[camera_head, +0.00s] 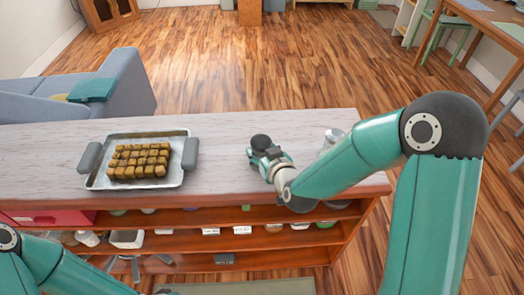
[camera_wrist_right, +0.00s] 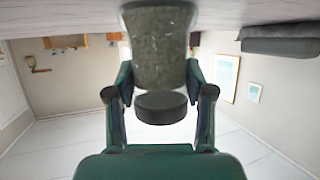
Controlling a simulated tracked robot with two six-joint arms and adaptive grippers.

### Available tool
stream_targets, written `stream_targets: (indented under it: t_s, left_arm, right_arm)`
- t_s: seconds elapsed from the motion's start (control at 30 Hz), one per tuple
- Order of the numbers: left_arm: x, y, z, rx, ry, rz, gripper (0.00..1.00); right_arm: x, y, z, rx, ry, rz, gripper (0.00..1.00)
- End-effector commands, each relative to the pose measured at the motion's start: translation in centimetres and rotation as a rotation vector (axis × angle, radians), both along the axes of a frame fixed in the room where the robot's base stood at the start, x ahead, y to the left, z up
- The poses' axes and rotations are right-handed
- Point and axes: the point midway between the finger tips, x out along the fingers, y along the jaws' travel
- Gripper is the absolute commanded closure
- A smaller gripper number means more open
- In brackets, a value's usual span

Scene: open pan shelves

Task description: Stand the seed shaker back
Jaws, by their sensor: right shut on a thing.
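The seed shaker is a dark speckled cylinder with a black cap (camera_head: 261,142), at the middle of the pale counter (camera_head: 225,150). In the right wrist view the shaker (camera_wrist_right: 158,50) fills the space between the fingers, its black cap toward the picture's bottom and its other end toward the counter surface at the top. My right gripper (camera_head: 264,157) is shut around it, one finger on each side (camera_wrist_right: 158,92). The shaker looks upright; I cannot tell whether its base touches the counter. My left arm shows only at the lower left corner; its gripper is out of view.
A metal tray (camera_head: 181,137) of brown cubes, with grey grips at its sides, stands left on the counter. A pale jar (camera_head: 333,136) stands behind my right forearm. Shelves (camera_head: 280,241) below hold several small containers. The counter between tray and shaker is clear.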

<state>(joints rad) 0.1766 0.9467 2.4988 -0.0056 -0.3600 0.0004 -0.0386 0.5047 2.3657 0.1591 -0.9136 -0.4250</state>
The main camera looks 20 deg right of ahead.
Motion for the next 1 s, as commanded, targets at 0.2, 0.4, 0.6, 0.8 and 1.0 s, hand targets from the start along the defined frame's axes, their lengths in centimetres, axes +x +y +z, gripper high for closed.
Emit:
stream_targets:
  t_s: [0.2, 0.4, 0.6, 0.8, 1.0]
  left_arm:
    - [0.00, 0.00, 0.03, 0.000, 0.000, 0.000, 1.00]
    - [0.00, 0.00, 0.02, 0.000, 0.000, 0.000, 1.00]
    - [0.00, 0.01, 0.02, 0.000, 0.000, 0.000, 1.00]
    - [0.00, 0.00, 0.02, 0.000, 0.000, 0.000, 1.00]
    - [0.00, -0.01, 0.01, 0.000, 0.000, 0.000, 1.00]
  right_arm:
    - [0.03, -0.01, 0.06, 0.000, -0.001, 0.000, 0.32]
    - [0.02, 0.00, 0.04, 0.000, -0.001, 0.000, 0.18]
    - [-0.03, 0.00, -0.05, 0.000, 0.002, 0.000, 0.18]
    - [-0.02, 0.00, -0.02, 0.000, 0.001, 0.000, 0.18]
    - [-0.18, -0.01, 0.06, 0.000, 0.001, 0.000, 0.18]
